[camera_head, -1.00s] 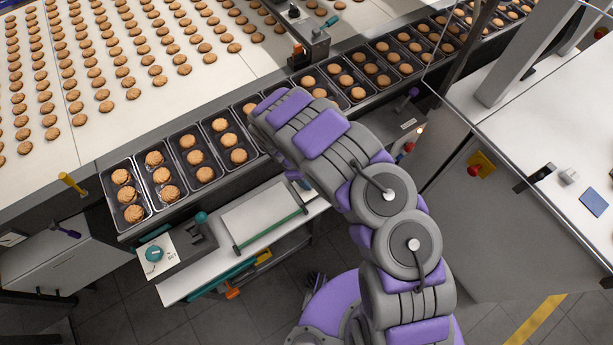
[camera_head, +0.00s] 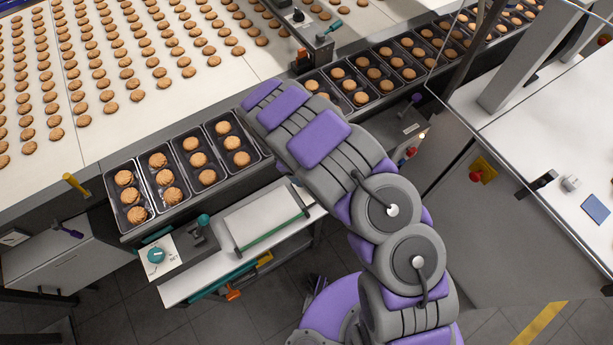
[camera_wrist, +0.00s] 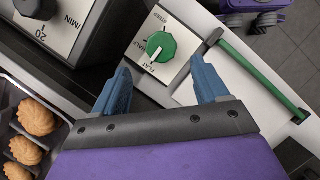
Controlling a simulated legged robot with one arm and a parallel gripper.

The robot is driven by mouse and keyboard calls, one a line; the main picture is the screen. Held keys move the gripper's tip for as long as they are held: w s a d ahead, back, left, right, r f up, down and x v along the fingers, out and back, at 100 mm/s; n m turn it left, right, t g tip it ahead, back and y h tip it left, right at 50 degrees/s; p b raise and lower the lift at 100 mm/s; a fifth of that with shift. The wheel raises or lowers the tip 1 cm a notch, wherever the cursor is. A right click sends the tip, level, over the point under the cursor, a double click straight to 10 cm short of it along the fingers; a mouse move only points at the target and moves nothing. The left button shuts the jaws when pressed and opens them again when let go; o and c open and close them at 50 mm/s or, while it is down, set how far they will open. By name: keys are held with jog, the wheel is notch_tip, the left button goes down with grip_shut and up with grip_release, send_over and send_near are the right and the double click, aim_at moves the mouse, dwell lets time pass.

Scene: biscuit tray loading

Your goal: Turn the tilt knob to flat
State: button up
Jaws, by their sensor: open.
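The green tilt knob (camera_wrist: 160,46) sits on a white plate with small printed words around it, FLAT among them, in the wrist view. A pale pointer mark on it points to the lower left, toward the FLAT print. My gripper (camera_wrist: 161,65) is open, with its two blue fingers spread on either side of the knob's lower part in the picture. No contact with the knob shows. In the head view my arm hides the gripper, and I cannot match the knob there.
A dark dial box (camera_wrist: 58,25) marked MIN stands left of the knob. A green bar (camera_wrist: 262,78) runs to its right. Biscuit trays (camera_head: 127,222) line the conveyor edge. In the head view a teal knob (camera_head: 155,255) sits on the bench at left.

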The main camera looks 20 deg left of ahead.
jog(key=v, duration=1)
jog(key=shift+r, duration=0.1)
jog(key=s+d+r+m+g+b, duration=0.15)
jog(key=d+r+m, duration=0.35)
jog(key=d+r, duration=0.5)
jog(key=d+r+m+b, duration=0.2)
jog(key=d+r+m, duration=0.35)
jog(key=d, duration=0.95)
jog(key=s+d+r+m+y+b, duration=0.1)
jog(key=s+d+r+m, duration=0.1)
jog(key=s+d, duration=0.25)
jog(key=s+d+r+m+y+b, duration=0.1)
jog(key=s+d+r+m+b, duration=0.15)
jog(key=s, duration=0.35)
jog(key=s+d+f+m+y+b, duration=0.1)
jog(key=s+m, duration=0.3)
jog(key=s, duration=1)
jog(key=shift+s+d+f+g+y, duration=0.2)
jog(key=shift+d+f+g+y, duration=0.15)
jog(key=shift+d+f+y, duration=0.3)
